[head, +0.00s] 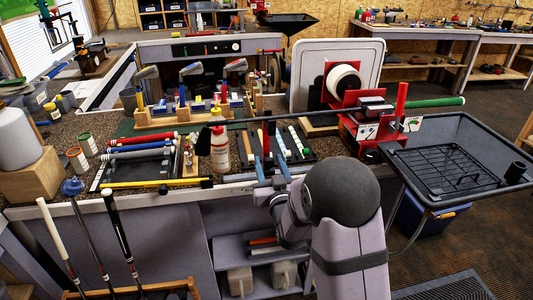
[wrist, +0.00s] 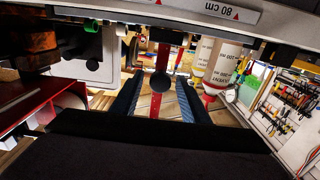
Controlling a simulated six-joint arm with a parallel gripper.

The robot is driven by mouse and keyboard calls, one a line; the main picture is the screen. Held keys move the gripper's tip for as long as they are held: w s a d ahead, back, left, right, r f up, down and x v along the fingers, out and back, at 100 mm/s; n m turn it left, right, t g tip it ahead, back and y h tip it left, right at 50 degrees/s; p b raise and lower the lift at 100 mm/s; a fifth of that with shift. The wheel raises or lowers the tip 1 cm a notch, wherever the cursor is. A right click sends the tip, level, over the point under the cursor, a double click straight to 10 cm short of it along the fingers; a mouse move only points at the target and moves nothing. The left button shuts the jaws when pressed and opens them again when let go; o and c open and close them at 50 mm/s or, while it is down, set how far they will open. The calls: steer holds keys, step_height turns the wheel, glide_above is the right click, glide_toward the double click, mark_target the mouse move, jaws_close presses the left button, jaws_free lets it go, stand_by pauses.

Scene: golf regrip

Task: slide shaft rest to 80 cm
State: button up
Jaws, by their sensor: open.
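My gripper (head: 272,168) is at the bench's front edge in the head view, its two blue fingers apart. In the wrist view the open gripper (wrist: 155,98) has a finger on each side of a red upright with a dark round knob (wrist: 160,82), probably the shaft rest. The upright also shows in the head view (head: 266,140). I cannot tell whether the fingers touch it.
A solvent bottle (head: 219,149) stands left of my gripper and also shows in the wrist view (wrist: 222,64). A red vise (head: 372,128) holding a green-gripped club is on the right, beside a black tray (head: 480,135). Several grips and tools crowd the bench.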

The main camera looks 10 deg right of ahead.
mark_target(266, 154)
steer(key=shift+w+p, duration=0.65)
steer(key=shift+w, duration=1.7)
